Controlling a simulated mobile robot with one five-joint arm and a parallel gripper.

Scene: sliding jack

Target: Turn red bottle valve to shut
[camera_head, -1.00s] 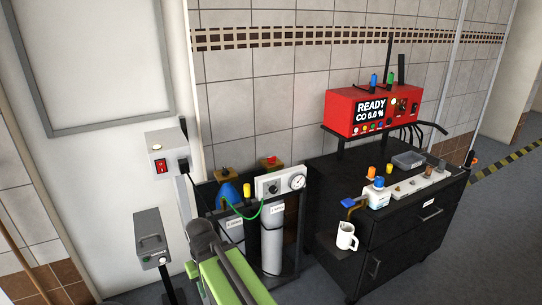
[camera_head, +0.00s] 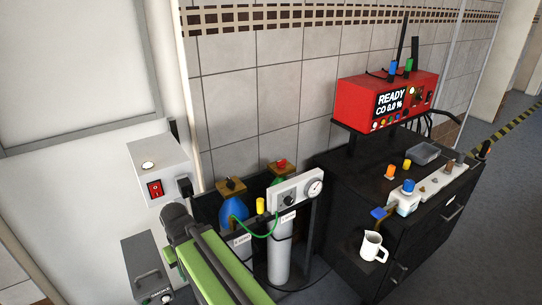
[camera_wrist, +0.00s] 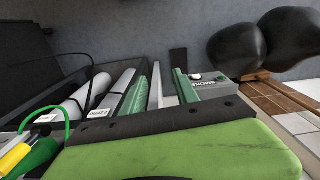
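The red bottle valve (camera_head: 281,163) is a small red knob on a brass-coloured block in the head view. It sits above a green bottle shoulder, behind the regulator panel (camera_head: 289,196). A second bottle with a blue shoulder (camera_head: 233,209) and a dark knob (camera_head: 230,183) stands to its left. The red valve is not identifiable there.
A white box with a red switch (camera_head: 155,188) and a grey box (camera_head: 148,268) stand close at left. A black cabinet (camera_head: 345,192) with a red analyser (camera_head: 385,100) and white jug (camera_head: 374,246) is at right. A green hose (camera_head: 262,235) crosses the bottles.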

